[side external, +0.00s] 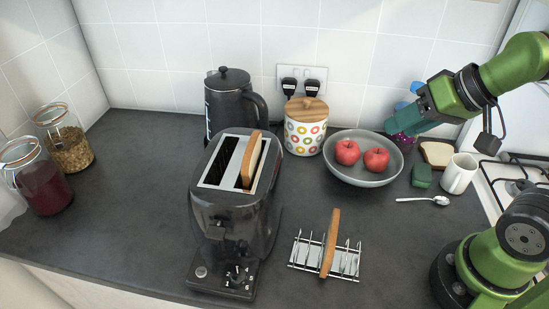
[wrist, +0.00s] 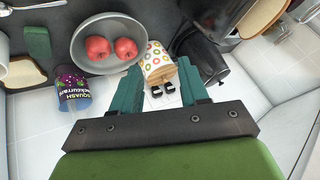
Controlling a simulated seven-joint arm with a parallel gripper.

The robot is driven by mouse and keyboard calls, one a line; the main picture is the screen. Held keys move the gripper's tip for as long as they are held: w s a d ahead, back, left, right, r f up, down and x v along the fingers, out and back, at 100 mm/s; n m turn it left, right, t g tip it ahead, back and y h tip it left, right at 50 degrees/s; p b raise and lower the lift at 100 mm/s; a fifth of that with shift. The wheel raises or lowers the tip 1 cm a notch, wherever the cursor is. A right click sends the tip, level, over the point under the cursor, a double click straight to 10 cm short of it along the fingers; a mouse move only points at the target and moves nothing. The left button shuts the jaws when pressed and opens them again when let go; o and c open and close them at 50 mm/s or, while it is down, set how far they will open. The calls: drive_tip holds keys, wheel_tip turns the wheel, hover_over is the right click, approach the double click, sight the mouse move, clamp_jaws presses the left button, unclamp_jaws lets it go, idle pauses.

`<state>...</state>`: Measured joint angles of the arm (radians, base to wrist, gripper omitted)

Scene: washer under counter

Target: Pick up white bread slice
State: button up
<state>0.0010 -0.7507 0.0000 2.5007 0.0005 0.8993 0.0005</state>
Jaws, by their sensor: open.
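A bread slice with a pale face and brown crust (side external: 437,154) lies at the back right of the counter; it also shows at the left of the wrist view (wrist: 22,72). A second slice (side external: 251,160) stands in the black toaster (side external: 225,215), crust side up. A third slice (side external: 330,243) stands upright in the wire toast rack (side external: 347,262). Which one is called white I cannot tell. My gripper (side external: 393,125) is open and empty above the back of the counter, left of the pale slice and apart from it. Its teal fingers are spread in the wrist view (wrist: 158,90).
A grey bowl (side external: 365,176) with two red apples stands below my gripper. A white mug (side external: 459,173), green sponge (side external: 421,176) and spoon (side external: 424,200) sit near the pale slice.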

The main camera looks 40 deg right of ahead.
drive_tip(key=shift+a, duration=0.1)
drive_tip(key=m+g+h, duration=0.3)
drive_tip(key=m+g, duration=0.3)
hover_over(335, 226)
drive_tip(key=f, duration=0.9)
drive_tip(key=shift+s+a+f, duration=0.1)
drive_tip(key=shift+s+a, duration=0.15)
drive_tip(key=shift+s, duration=0.15)
drive_tip(key=shift+w+d+f, duration=0.1)
drive_tip(key=shift+w+f, duration=0.05)
drive_tip(key=shift+f, duration=0.9)
drive_tip(key=shift+w+d+f, duration=0.1)
drive_tip(key=shift+w+f, duration=0.05)
drive_tip(key=shift+f, duration=0.95)
drive_tip(key=shift+w+d+f, duration=0.1)
drive_tip(key=shift+w+f, duration=0.05)
drive_tip(key=shift+f, duration=0.9)
clamp_jaws()
